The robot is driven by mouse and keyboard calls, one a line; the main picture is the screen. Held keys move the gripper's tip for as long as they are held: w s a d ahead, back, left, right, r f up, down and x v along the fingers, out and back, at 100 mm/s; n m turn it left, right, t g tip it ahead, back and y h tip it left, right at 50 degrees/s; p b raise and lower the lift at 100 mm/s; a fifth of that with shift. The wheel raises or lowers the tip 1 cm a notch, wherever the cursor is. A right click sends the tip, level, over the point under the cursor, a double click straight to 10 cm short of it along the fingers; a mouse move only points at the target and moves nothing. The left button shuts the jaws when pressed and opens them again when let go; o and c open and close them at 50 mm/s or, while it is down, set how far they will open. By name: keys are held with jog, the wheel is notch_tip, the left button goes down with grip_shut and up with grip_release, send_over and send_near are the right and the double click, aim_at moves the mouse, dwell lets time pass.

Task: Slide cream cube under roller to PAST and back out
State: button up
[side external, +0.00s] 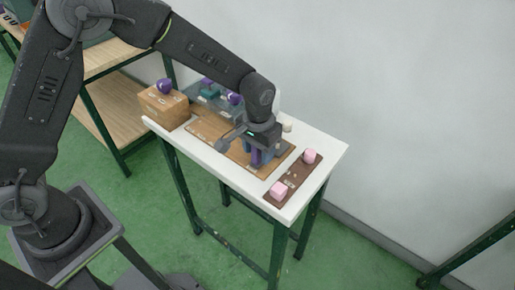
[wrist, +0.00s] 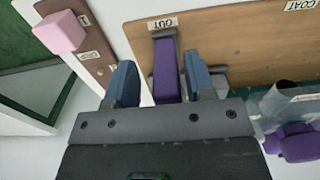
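My gripper (wrist: 162,82) points down over the wooden board. Its two blue-grey fingers stand apart on either side of a purple bar (wrist: 167,70) set in a grey holder, with a gap showing at least on the left. In the side view my gripper (side external: 260,156) hides most of that bar. A small cream piece (side external: 287,127), likely the cream cube, sits on the white table just behind my gripper, apart from it. It does not show in the wrist view. I cannot make out a roller or a PAST label for certain.
The wooden board (side external: 208,128) carries labels, one reading COAT (wrist: 300,5). A brown strip (side external: 291,179) holds a pink cube (side external: 278,188) and another pink piece (side external: 309,156). A wooden box (side external: 163,105) with a purple knob stands at the left end. Another purple part (wrist: 296,143) lies right of my gripper.

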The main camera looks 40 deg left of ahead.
jog(key=shift+r, duration=0.1)
notch_tip(320, 180, up, 14)
jog(key=shift+f, duration=0.2)
dwell(0.3)
dwell(1.7)
jog(key=s+a+r+t, duration=0.3)
jog(key=s+a+r, duration=0.5)
jog(key=s, duration=0.2)
jog(key=s+a+t, duration=0.2)
jog(key=s+a, duration=0.2)
jog(key=s, duration=0.8)
jog(key=shift+s+a+f+t, duration=0.2)
jog(key=shift+a+f+t, duration=0.1)
jog(key=shift+a+f, duration=0.1)
jog(key=shift+o, duration=0.3)
